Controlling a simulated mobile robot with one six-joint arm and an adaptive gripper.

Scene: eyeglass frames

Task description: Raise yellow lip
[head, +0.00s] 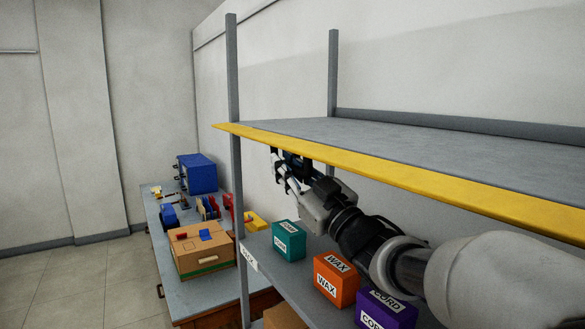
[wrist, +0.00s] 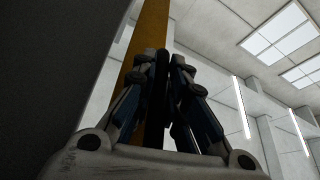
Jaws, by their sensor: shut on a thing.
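The yellow lip (head: 400,177) is a long strip along the front edge of the upper grey shelf board (head: 380,134). It lies roughly level between the grey posts. My gripper (head: 284,158) is just under the lip near its left end, fingers pointing up at it. In the wrist view the yellow lip (wrist: 152,30) runs up behind the fingers. My gripper (wrist: 163,62) is shut on the lip there, its two dark fingers close together. The exact contact is dark and partly hidden by the fingers.
On the lower shelf, below my arm, stand a teal box (head: 289,240), an orange box (head: 336,278) and a purple box (head: 386,309). A grey post (head: 237,150) stands left of my gripper. A workbench (head: 215,287) with a cardboard box (head: 200,250) is beyond it. The upper board is bare.

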